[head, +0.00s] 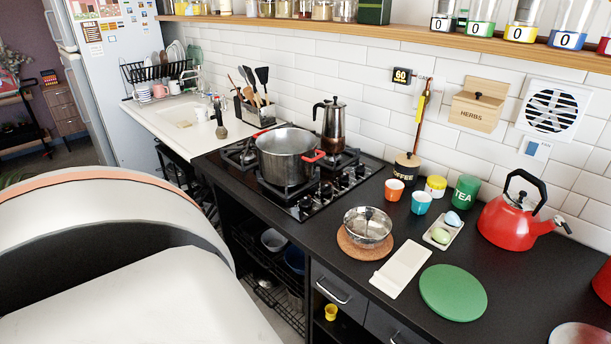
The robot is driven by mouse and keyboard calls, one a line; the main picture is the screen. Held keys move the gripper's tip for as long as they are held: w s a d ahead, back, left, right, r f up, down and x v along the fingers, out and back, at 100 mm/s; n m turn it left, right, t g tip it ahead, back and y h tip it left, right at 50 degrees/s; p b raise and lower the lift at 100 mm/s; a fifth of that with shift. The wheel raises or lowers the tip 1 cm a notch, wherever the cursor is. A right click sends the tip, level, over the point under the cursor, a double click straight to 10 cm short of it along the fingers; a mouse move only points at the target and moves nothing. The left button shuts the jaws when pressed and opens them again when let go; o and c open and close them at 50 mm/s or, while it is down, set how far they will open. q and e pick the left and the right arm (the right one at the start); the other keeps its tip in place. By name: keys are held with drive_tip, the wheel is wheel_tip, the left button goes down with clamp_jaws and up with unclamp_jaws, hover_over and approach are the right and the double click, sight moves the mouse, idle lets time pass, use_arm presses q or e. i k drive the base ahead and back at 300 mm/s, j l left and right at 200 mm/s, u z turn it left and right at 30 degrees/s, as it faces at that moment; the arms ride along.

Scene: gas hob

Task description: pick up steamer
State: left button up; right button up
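What looks like the steamer, a shiny round metal basket with a small upright piece in its middle (368,226), sits on a round cork trivet (352,249) on the black counter, right of the hob. A large steel pot with red handles (287,160) stands on the gas hob (330,196); I cannot see inside it well. Neither of my grippers shows in the head view, so their place relative to the steamer cannot be seen. A large pale rounded part, probably mine, fills the lower left.
A moka pot (333,128) stands on the hob's back. Near the steamer are orange (394,189) and blue (421,202) cups, a white board (401,266), a green round mat (453,292), a small tray (455,226) and a red kettle (513,225). The front right counter has bare patches.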

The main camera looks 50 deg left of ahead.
sight(367, 225)
drive_tip(key=u, duration=1.2)
